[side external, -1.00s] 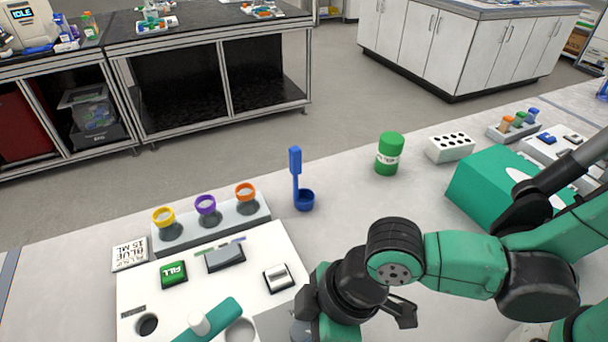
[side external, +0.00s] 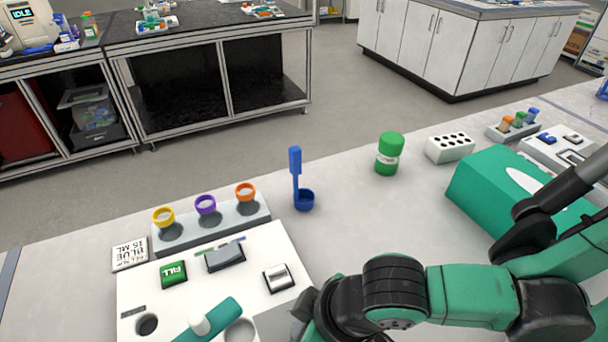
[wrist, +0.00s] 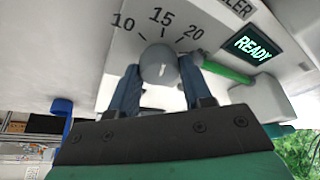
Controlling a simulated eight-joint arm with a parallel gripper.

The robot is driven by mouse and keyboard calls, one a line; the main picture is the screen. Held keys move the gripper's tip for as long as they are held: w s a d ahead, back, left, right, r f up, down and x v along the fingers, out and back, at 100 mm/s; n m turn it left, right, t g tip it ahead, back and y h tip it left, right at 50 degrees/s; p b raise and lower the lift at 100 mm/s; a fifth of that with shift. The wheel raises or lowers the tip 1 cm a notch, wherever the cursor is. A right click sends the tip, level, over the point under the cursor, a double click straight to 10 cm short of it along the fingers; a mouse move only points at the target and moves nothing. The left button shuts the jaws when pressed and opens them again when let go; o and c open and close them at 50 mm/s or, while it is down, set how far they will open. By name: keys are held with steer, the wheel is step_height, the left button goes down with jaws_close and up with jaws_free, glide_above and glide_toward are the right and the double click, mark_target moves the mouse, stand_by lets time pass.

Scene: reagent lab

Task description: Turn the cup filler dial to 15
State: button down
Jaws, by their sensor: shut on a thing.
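The cup filler (side external: 250,285) is a white machine at the lower left of the side view. Its dial (wrist: 158,66) is a round grey knob in the wrist view, below the printed marks 10, 15 and 20. A short pale line shows on the knob, but I cannot tell exactly which mark it points to. My gripper (wrist: 161,76) is shut on the dial, one blue finger on each side. A lit display (wrist: 253,45) on the filler reads READY.
A blue long-handled cup (side external: 304,200) and a green jar (side external: 389,154) stand on the bench.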

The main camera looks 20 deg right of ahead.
steer(key=shift+c, duration=1.8)
jaws_free()
steer(key=shift+r, duration=0.1)
steer(key=shift+v, duration=2.75)
steer(key=shift+d, duration=0.1)
